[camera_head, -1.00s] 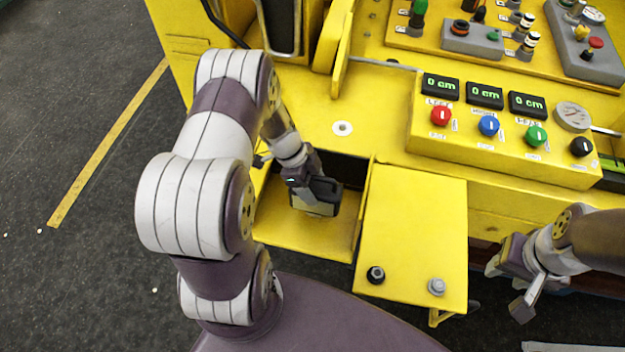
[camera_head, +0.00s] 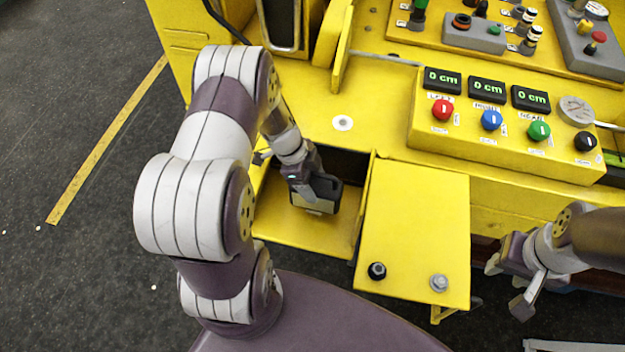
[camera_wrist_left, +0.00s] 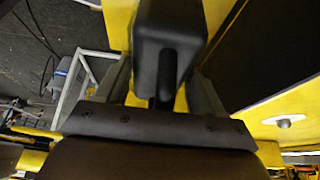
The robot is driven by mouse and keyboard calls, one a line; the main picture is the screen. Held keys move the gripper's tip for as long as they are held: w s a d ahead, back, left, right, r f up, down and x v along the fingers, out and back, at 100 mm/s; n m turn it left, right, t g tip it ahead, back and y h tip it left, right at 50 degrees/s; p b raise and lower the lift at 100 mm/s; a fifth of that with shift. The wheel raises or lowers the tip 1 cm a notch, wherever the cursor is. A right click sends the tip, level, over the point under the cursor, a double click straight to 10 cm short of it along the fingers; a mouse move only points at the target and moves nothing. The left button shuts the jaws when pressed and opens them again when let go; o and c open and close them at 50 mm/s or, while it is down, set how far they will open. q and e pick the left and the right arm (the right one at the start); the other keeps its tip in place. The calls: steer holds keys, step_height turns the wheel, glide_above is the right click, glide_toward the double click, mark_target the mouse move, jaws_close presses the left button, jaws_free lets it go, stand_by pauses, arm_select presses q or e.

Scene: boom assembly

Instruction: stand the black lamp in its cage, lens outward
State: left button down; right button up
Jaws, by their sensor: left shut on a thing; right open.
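The black lamp (camera_head: 326,193) is a boxy black block in the head view, held over the open yellow bay at the machine's front. My left gripper (camera_head: 308,186) is shut on it. In the left wrist view the lamp (camera_wrist_left: 168,50) fills the space between the fingers of my left gripper (camera_wrist_left: 160,90), with a dark stem running down between them. The lens direction is hard to tell. I cannot make out the cage with certainty. My right gripper (camera_head: 527,285) is open and empty at the right, beyond the yellow lid.
A flat yellow panel (camera_head: 415,225) with a black knob (camera_head: 376,271) and a grey bolt (camera_head: 438,283) lies right of the bay. A yellow control box (camera_head: 510,125) with coloured knobs and displays stands behind it. Open dark floor (camera_head: 70,100) lies left.

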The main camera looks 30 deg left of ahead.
stand_by(0.6)
arm_select(q)
steer(key=shift+f+b, duration=0.2)
steer(key=shift+b, duration=0.35)
steer(key=shift+w+b, duration=0.1)
steer(key=shift+b, duration=0.25)
stand_by(0.4)
steer(key=shift+f+b, duration=0.5)
steer(key=shift+b, duration=0.15)
steer(key=shift+s+d+f+b, duration=0.1)
steer(key=shift+s+f+b, duration=0.1)
steer(key=shift+f+b, duration=0.15)
steer(key=shift+s+d+f, duration=0.1)
steer(key=shift+s, duration=0.15)
steer(key=shift+w+r, duration=0.1)
steer(key=shift+r, duration=0.15)
